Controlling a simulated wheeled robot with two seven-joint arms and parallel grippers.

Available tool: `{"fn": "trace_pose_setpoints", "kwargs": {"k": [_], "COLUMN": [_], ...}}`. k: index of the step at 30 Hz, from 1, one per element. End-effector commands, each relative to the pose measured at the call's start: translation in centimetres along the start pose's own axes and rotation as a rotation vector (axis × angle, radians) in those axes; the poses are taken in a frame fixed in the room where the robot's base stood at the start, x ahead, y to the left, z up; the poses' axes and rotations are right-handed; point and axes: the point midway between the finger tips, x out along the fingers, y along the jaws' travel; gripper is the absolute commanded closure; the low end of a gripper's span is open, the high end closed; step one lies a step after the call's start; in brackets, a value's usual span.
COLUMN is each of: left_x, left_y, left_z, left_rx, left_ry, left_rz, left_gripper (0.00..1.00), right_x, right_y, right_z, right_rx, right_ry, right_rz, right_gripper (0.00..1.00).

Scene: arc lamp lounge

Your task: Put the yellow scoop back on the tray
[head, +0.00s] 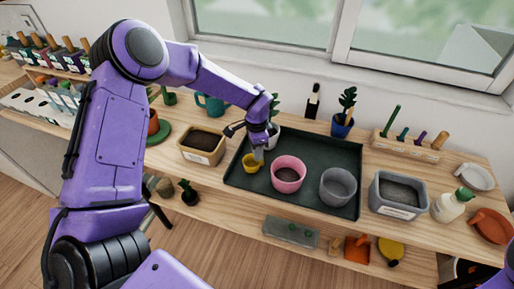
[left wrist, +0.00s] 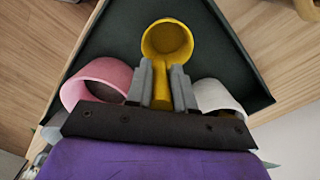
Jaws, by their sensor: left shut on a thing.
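The yellow scoop (head: 249,163) is over the left part of the dark green tray (head: 315,148). My left gripper (head: 259,153) reaches down from above and is shut on its handle. In the left wrist view the scoop's round cup (left wrist: 167,42) points away from the fingers, and the handle lies between the two grey fingertips of the gripper (left wrist: 161,88). The tray (left wrist: 222,45) shows around and beneath the scoop. I cannot tell whether the scoop touches the tray. My right gripper is not in view.
On the tray, a pink pot (head: 288,176) stands right of the scoop, a grey pot (head: 338,187) farther right, and a white pot (head: 274,136) behind. A soil bin (head: 203,146) is left of the tray; a grey bin (head: 399,194) is right.

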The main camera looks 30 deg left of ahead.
Motion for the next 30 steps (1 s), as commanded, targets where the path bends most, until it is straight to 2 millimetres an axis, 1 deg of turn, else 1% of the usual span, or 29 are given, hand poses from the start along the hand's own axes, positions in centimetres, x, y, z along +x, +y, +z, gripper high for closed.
{"fn": "trace_pose_setpoints", "kwargs": {"k": [7,8,9,10,17,20,22,26,30], "left_x": [0.6,0.4,0.3,0.3,0.3,-0.3,-0.8,-3.9,-7.6], "left_y": [0.0,0.0,0.0,0.0,0.0,0.0,0.0,-0.1,-0.1], "left_z": [0.0,0.0,0.0,0.0,0.0,0.0,-0.1,-0.1,-0.1], "left_rx": [0.001,0.001,0.001,0.001,0.001,0.001,0.0,0.0,-0.001], "left_ry": [0.0,0.0,0.0,0.0,0.0,0.0,0.003,0.007,0.005], "left_rz": [0.0,0.0,0.0,0.0,0.0,0.0,-0.002,-0.004,-0.004], "left_gripper": [1.0,0.68,0.54,0.52,0.52,0.52,0.52,0.52,0.52], "right_x": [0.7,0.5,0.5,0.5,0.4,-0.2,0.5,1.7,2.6], "right_y": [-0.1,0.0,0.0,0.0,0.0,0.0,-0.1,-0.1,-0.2], "right_z": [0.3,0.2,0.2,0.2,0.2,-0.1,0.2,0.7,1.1], "right_rx": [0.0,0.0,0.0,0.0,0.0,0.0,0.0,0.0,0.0], "right_ry": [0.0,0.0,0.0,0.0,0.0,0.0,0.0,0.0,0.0], "right_rz": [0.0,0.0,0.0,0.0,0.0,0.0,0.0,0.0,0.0], "right_gripper": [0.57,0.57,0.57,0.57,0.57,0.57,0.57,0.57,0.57]}}
